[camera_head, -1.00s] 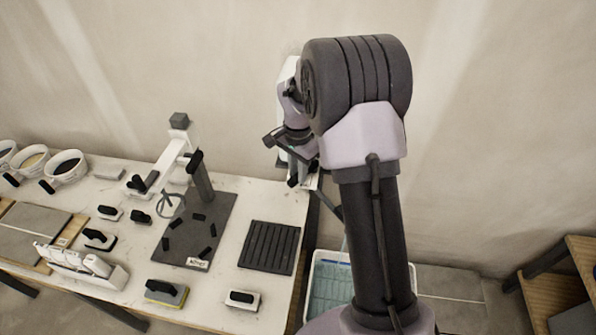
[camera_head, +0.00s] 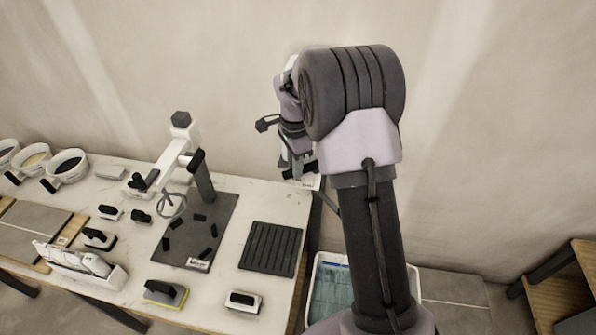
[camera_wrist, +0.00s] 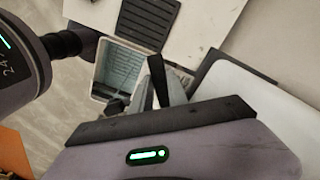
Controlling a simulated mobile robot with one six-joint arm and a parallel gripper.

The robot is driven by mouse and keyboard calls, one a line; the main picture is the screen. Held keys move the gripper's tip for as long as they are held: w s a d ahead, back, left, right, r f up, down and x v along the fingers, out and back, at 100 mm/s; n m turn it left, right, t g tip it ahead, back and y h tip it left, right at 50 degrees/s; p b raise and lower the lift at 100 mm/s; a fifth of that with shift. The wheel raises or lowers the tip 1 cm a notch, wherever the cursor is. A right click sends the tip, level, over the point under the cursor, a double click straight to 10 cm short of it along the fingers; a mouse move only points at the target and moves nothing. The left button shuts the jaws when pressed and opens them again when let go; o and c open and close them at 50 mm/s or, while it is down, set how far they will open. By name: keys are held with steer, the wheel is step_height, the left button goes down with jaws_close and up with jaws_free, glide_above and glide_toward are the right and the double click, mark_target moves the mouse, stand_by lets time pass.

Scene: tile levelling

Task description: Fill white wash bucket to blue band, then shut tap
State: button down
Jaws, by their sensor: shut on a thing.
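The white wash bucket (camera_head: 312,292) stands low beside the table's right end, partly hidden behind my arm. It also shows in the wrist view (camera_wrist: 104,68), with a bluish ribbed inside. I cannot make out the blue band or the water level. In the wrist view my gripper (camera_wrist: 163,98) is shut on a slim black lever (camera_wrist: 158,78), apparently the tap lever. The tap's body and spout are not clearly visible, and no water stream can be made out.
The white table (camera_head: 215,305) on the left holds a black ribbed mat (camera_head: 270,248), a dark plate with a post (camera_head: 200,235), several small blocks and several white bowls (camera_head: 66,165). A wooden shelf (camera_head: 560,275) stands at the right. The wall is close behind.

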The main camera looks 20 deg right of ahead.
steer(key=shift+w+d+m+b, duration=0.1)
steer(key=shift+w+m+b, duration=0.1)
steer(key=shift+w+m, duration=0.7)
steer(key=shift+w+d+m+b, duration=0.15)
steer(key=shift+w+m, duration=0.25)
steer(key=shift+m, duration=0.9)
steer(key=c, duration=1.3)
jaws_free()
step_height(320, 180, up, 18)
steer(key=p, duration=0.3)
steer(key=shift+f+p, duration=0.25)
steer(key=shift+p, duration=0.1)
